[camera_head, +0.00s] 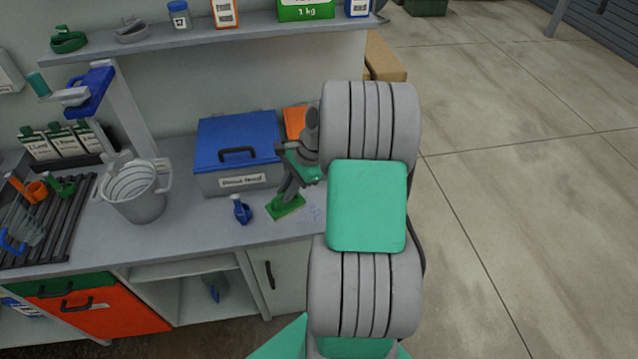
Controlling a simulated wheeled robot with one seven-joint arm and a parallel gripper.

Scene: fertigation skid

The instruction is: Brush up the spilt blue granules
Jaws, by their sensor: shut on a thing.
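My gripper (291,178) is over the right part of the worktop, pointing down, and is shut on a green brush (286,206). The brush's green head is down at the worktop surface; whether its bristles touch cannot be told. A faint patch of spilt blue granules (313,213) lies on the worktop just right of the brush head. My arm hides the worktop further right, so the full extent of the patch cannot be seen.
A grey box with a blue lid (237,139) stands behind the brush. A small blue bottle (242,210) stands left of it. A grey jug (135,195) and a slatted rack (62,225) are further left. A shelf (200,41) with containers overhangs the back.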

